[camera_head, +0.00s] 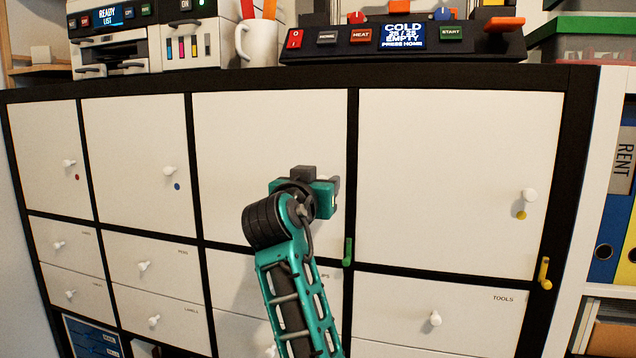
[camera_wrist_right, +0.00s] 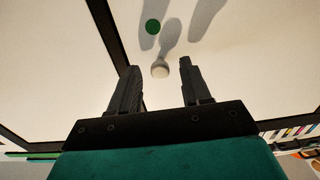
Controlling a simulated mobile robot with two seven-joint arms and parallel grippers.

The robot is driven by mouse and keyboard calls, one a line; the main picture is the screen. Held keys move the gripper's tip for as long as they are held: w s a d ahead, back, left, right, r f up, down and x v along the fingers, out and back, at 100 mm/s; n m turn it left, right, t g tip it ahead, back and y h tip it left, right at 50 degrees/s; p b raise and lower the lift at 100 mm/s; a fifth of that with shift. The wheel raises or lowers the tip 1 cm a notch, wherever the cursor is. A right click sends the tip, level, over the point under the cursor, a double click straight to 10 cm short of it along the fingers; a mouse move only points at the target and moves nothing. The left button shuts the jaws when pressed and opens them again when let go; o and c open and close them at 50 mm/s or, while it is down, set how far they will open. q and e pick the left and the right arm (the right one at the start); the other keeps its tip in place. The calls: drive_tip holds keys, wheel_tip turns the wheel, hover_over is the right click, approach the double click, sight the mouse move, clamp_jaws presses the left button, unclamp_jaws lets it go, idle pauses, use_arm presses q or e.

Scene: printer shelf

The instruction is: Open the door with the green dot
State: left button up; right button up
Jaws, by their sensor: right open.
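The white door with the green dot (camera_head: 235,140) is shut, in the upper row of the black-framed shelf. The green dot (camera_wrist_right: 152,26) shows in the wrist view, close to the white knob (camera_wrist_right: 160,70). In the head view the gripper hides the dot and most of the knob. My right gripper (camera_wrist_right: 159,68) is open and points at the door, with one finger on each side of the knob in the picture. I cannot tell whether a finger touches it. In the head view my right gripper (camera_head: 318,190) is in front of the door's right part. My left gripper is not in view.
A green latch (camera_head: 348,252) sits on the frame at the door's lower right corner. A yellow-dotted door (camera_head: 440,170) is to the right, with a yellow latch (camera_head: 544,272). A mug (camera_head: 257,45) and a control panel (camera_head: 400,40) stand on top.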

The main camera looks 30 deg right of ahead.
drive_tip(key=shift+c, duration=0.4)
clamp_jaws()
